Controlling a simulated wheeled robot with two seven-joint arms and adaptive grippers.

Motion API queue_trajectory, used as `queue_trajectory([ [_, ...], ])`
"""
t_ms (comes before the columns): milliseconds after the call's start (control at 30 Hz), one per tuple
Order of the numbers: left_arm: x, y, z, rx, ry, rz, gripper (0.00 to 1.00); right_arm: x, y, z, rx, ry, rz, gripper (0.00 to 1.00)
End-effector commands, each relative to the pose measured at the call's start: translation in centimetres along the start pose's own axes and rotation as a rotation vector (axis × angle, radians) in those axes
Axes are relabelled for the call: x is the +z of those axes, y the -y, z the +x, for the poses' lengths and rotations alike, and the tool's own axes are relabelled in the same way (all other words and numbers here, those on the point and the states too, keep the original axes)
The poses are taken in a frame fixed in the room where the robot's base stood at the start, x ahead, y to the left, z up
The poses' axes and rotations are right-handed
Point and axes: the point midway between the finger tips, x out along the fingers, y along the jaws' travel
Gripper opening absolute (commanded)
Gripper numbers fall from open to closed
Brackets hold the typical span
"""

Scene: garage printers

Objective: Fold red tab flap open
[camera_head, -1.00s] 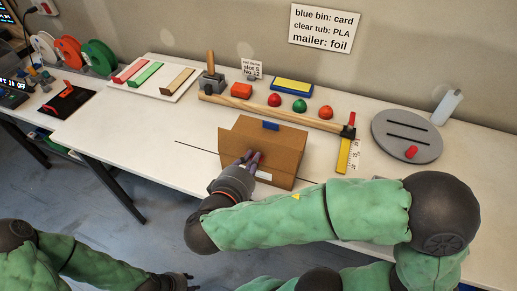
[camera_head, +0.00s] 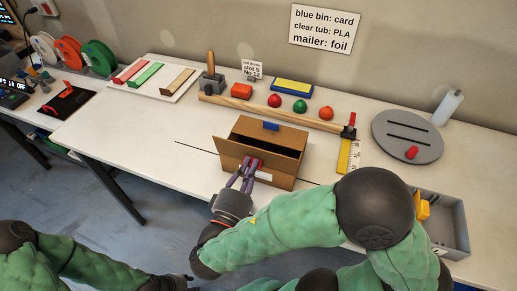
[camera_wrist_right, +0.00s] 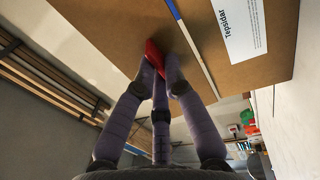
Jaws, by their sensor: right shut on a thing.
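The cardboard box (camera_head: 287,165) stands on the white bench, with a blue tab (camera_head: 271,126) at its back edge. Its front flap (camera_head: 228,150) leans outward toward me, and a dark opening shows behind it. My right gripper (camera_head: 251,168) is shut on the red tab (camera_head: 258,162) at the flap's front. The wrist view also shows the red tab (camera_wrist_right: 155,55) between the fingertips, beside a blue-and-white strip and a white label (camera_wrist_right: 238,25). My left gripper (camera_head: 186,281) is low at the bottom of the head view, away from the box; its finger opening is unclear.
A wooden rail (camera_head: 270,112) runs behind the box, with coloured balls beyond it. A yellow square (camera_head: 348,157) lies right of the box. A grey round plate (camera_head: 407,137) and a grey bin (camera_head: 452,225) are farther right. The bench left of the box is mostly clear.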

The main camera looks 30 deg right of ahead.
Motion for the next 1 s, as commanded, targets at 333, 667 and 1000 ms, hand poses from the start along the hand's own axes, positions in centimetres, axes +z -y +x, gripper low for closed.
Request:
queue_trajectory([
  [333,0.00,0.03,0.10,0.000,0.000,0.000,0.35,0.21,1.18,-0.14,0.012,-0.001,-0.025,0.00],
  [667,0.00,0.03,0.10,0.000,0.000,0.000,0.35,0.22,1.44,-0.39,0.092,-0.002,-0.020,0.00],
  [1000,0.00,0.02,0.06,0.000,0.000,0.000,0.35,0.12,1.10,-0.37,0.097,-0.001,-0.012,0.39],
])
